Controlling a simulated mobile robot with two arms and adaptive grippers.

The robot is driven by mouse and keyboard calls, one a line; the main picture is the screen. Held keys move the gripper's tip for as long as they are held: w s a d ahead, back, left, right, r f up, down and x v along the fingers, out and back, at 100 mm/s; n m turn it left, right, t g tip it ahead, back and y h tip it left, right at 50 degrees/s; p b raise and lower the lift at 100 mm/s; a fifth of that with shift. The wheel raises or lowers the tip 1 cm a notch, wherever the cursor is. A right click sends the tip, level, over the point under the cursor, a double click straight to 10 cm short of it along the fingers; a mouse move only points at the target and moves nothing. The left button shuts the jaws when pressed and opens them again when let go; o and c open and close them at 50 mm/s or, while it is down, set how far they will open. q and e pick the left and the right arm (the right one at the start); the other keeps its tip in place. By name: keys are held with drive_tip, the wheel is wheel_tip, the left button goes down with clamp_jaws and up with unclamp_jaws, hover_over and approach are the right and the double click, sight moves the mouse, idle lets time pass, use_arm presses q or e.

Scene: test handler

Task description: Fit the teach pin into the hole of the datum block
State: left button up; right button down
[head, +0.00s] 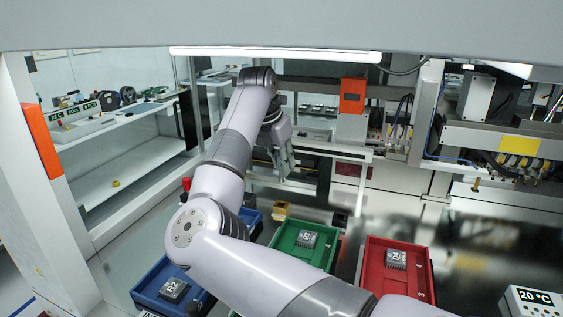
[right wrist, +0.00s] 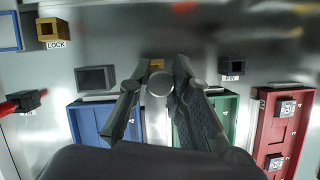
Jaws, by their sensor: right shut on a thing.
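My right gripper (right wrist: 159,92) is shut on the teach pin (right wrist: 159,82), which shows as a grey round end between the fingertips in the right wrist view. In the head view my right gripper (head: 286,170) points down above the gap between the blue and green trays. A brass-coloured block (right wrist: 157,64), probably the datum block, lies just behind the pin and is partly hidden by it and the fingers. That block also shows in the head view (head: 281,210), below the gripper. Its hole is hidden. The pin looks apart from the block, but its height is unclear. My left gripper is out of view.
Blue (head: 146,293), green (head: 275,258) and red (head: 373,263) trays hold grey chip parts. In the right wrist view, a brass block (right wrist: 42,31) labelled LOCK, a dark hollow block (right wrist: 80,78) and a small labelled block (right wrist: 223,66) stand around. A temperature display (head: 533,299) stands at right.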

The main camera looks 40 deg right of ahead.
sight(280, 177)
drive_tip(key=shift+f+b, duration=0.7)
drive_tip(key=shift+f, duration=0.15)
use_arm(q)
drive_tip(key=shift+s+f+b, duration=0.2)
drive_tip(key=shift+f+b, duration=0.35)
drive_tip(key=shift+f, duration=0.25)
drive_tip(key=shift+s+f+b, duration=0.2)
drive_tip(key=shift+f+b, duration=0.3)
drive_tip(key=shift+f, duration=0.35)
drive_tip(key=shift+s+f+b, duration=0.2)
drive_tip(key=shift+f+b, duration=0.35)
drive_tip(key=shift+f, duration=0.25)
use_arm(e)
drive_tip(key=shift+f, duration=2.1)
use_arm(q)
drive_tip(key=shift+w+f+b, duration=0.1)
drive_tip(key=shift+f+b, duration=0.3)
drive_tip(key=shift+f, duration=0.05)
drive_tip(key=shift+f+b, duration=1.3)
drive_tip(key=shift+b, duration=0.05)
use_arm(e)
drive_tip(key=shift+f, duration=1.55)
drive_tip(key=c, duration=1.4)
unclamp_jaws()
